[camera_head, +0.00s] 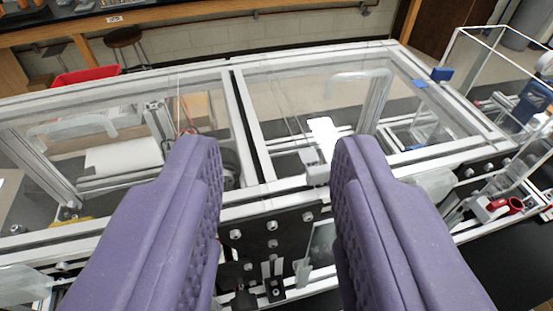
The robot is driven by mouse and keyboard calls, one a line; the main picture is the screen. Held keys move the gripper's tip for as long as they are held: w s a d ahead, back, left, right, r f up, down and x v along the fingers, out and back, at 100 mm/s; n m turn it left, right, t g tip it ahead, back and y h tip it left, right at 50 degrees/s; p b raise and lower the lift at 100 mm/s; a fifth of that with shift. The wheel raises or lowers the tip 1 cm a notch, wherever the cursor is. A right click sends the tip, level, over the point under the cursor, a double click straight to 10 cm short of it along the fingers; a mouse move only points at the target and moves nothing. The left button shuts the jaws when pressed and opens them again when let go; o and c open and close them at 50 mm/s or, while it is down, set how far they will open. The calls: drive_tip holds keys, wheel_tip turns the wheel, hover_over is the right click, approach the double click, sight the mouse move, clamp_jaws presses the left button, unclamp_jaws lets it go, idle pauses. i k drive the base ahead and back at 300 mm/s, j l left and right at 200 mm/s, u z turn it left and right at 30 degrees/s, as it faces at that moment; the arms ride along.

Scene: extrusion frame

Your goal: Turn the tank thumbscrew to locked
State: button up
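My gripper (278,152) shows as two purple ribbed fingers, spread wide apart with nothing held between them. Its fingertips reach over the front rail of the aluminium extrusion frame (135,75). I cannot pick out the tank thumbscrew with certainty. A small light-grey fitting (316,168) sits on the front rail between the fingers. A red ring-shaped part (515,205) beside a white fitting is at the right, outside the right finger. The fingers hide parts of the front rail and what lies below it.
Clear panels span the frame's top. A black plate (272,242) with several bolts is below the front rail. A blue block (442,74) sits on the right rail. A red bin (86,76) and a stool (123,38) stand behind. A dark surface (510,260) at lower right looks clear.

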sight(438, 74)
drive_tip(key=i+l, duration=0.1)
drive_tip(key=l, duration=0.3)
drive_tip(key=i+l, duration=0.15)
drive_tip(key=l, duration=0.25)
drive_tip(key=i+l, duration=0.1)
drive_tip(key=l, duration=0.3)
drive_tip(key=i+l+u, duration=0.1)
drive_tip(key=l, duration=0.3)
drive_tip(key=i+l, duration=0.1)
drive_tip(key=l, duration=0.3)
drive_tip(key=i+l, duration=0.1)
drive_tip(key=l, duration=0.35)
